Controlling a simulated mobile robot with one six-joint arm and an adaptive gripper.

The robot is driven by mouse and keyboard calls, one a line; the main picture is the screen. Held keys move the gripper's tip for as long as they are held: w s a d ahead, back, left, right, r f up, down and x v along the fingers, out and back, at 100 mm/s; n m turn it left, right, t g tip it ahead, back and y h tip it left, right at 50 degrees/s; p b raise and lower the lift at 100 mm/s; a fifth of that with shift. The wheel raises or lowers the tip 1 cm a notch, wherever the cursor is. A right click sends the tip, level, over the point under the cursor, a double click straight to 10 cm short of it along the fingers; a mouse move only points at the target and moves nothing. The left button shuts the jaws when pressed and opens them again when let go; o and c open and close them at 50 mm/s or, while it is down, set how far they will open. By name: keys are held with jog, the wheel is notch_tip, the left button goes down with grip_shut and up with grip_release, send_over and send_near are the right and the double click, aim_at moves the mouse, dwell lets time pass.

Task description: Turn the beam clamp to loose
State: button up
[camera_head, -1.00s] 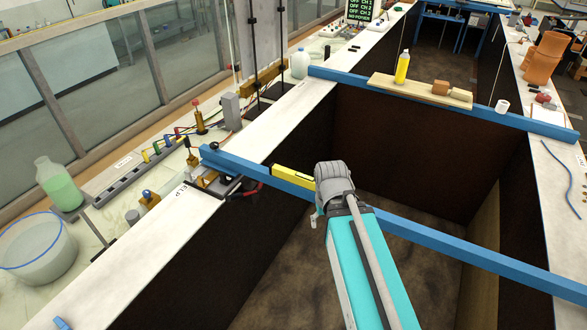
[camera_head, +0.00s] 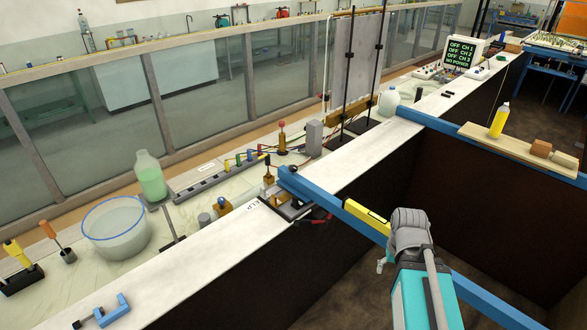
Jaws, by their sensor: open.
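A blue beam (camera_head: 331,200) crosses the flume, its left end resting on the pale flume rim. The beam clamp seems to be the small dark fitting (camera_head: 292,208) under that end, with a black and red part (camera_head: 319,216) beside it over the inner wall. Its setting is too small to read. My turquoise and grey arm stands in front of the beam, right of the clamp and apart from it in the picture.
Left of the clamp stand a bottle of green liquid (camera_head: 151,180), a round tub (camera_head: 116,232) and a power strip (camera_head: 213,179). A blue G-shaped clamp (camera_head: 112,312) lies on the near rim.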

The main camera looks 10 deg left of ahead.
jog(key=shift+f, duration=0.15)
notch_tip(320, 180, down, 14)
jog(key=b, duration=1.4)
jog(key=shift+f+b, duration=0.25)
jog(key=shift+b, duration=0.1)
jog(key=shift+c, duration=1.4)
